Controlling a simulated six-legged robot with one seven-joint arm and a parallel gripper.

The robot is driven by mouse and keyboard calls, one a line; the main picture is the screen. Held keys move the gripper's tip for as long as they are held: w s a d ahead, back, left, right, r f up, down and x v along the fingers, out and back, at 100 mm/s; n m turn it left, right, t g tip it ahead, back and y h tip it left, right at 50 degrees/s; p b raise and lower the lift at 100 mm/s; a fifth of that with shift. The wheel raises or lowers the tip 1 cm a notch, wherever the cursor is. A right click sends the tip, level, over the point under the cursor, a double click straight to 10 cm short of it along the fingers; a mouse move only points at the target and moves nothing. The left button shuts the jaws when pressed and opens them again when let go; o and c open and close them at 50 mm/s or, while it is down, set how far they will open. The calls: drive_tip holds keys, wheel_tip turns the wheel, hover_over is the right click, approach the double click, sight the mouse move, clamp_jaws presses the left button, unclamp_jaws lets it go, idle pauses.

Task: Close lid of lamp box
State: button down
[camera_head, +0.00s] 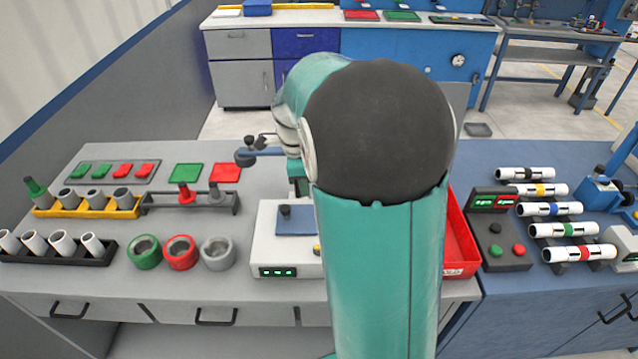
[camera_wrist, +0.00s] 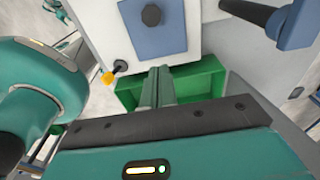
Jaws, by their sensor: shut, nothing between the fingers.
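A white box (camera_head: 275,252) with small green lights on its front stands left of my arm; it looks like the lamp box. A blue plate (camera_head: 296,222) with a black knob (camera_head: 285,211) is on its top. The box's right part is hidden behind my arm. I cannot tell the lid's angle. The head view hides my gripper.
A green bin (camera_wrist: 205,84) lies below the fingers in the wrist view. A blue fixture (camera_wrist: 297,25) with a dark handle is at upper right. In the head view, a red tray (camera_head: 459,245) is right of my arm, and ring parts (camera_head: 180,253) stand left of the box.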

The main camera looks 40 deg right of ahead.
sight(284, 208)
drive_tip(key=w+a+f+g+h, duration=0.2)
drive_tip(key=a+h, duration=0.1)
drive_tip(key=w+a+f+g+h, duration=0.1)
drive_tip(key=shift+a+h, duration=0.25)
drive_tip(key=shift+h, duration=0.05)
drive_tip(key=shift+w+a+f+g+h, duration=0.25)
drive_tip(key=shift+a+f+g+h, duration=0.15)
drive_tip(key=shift+f+h, duration=0.1)
drive_tip(key=shift+w+a+f, duration=0.25)
drive_tip(key=shift+a+f, duration=0.15)
drive_tip(key=shift+f, duration=0.25)
drive_tip(key=shift+f, duration=0.1)
